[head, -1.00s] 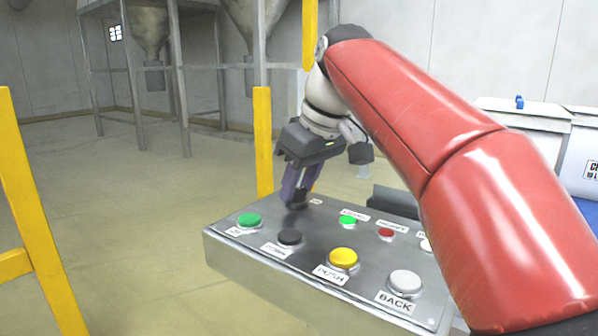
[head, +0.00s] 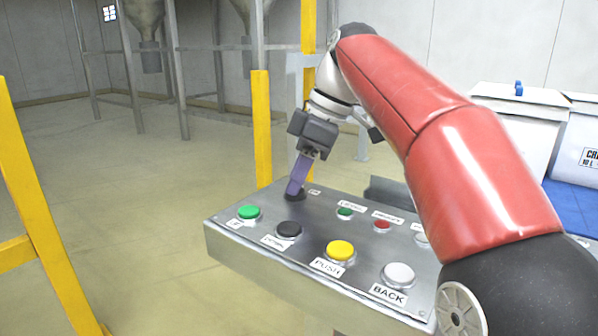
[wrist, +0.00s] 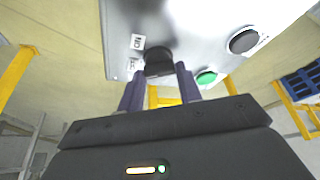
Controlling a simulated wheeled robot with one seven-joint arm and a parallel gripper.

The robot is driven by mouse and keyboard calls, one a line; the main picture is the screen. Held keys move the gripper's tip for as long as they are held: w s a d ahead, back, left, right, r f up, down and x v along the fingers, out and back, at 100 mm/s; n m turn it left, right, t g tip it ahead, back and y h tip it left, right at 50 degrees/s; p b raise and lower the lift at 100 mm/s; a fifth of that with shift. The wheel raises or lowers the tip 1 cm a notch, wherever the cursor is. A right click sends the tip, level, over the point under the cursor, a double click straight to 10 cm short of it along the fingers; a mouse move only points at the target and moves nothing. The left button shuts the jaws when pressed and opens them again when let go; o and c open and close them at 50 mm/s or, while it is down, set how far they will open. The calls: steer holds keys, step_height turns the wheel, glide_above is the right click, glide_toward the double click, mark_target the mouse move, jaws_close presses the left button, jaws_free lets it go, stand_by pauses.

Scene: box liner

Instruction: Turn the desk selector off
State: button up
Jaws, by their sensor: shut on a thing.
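The desk selector (head: 294,197) is a small black knob at the far left corner of the metal control panel (head: 300,225). My gripper (head: 297,184) reaches down onto it with its purple fingers. In the wrist view the selector (wrist: 158,62) sits between the tips of the fingers, and my gripper (wrist: 158,80) is shut on it. Two small white labels lie beside the knob in the wrist view. The green lamp (head: 345,212) to its right in the head view looks dark. The fingers hide part of the knob in the head view.
The panel also bears a green button (head: 248,212), a black button (head: 288,230), a yellow button (head: 340,250), a white button (head: 399,273) and a red lamp (head: 382,225). A yellow post (head: 262,130) stands behind the panel. White bins (head: 520,120) stand at the right.

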stand_by(0.4)
steer(key=o, duration=1)
